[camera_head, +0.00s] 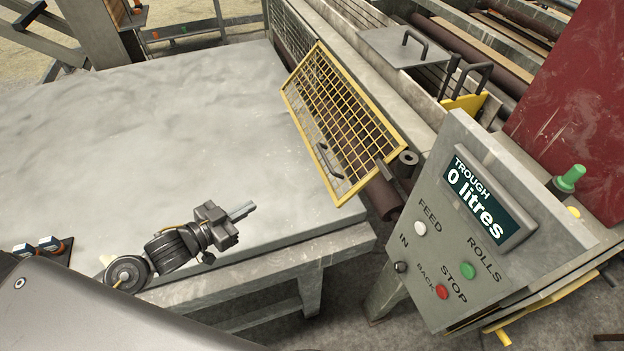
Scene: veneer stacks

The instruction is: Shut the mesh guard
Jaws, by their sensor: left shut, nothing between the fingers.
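The mesh guard (342,120) is a yellow-framed panel of yellow wire mesh along the near side of the machine, at the table's right edge. It stands tilted, and dark rollers show through its mesh. Its dark bar handle (322,158) is on the lower part, near the front end. My left gripper (246,209) is shut and empty. It is over the front part of the grey table, left of and nearer than the handle, clear of the guard. My right gripper is not in view.
The grey table or sheet stack (150,120) is broad and mostly clear. A control panel (480,230) reading "TROUGH 0 litres" stands at the right front. A dark roller end (384,198) sticks out beside the guard's front corner. A metal lid (402,46) lies behind.

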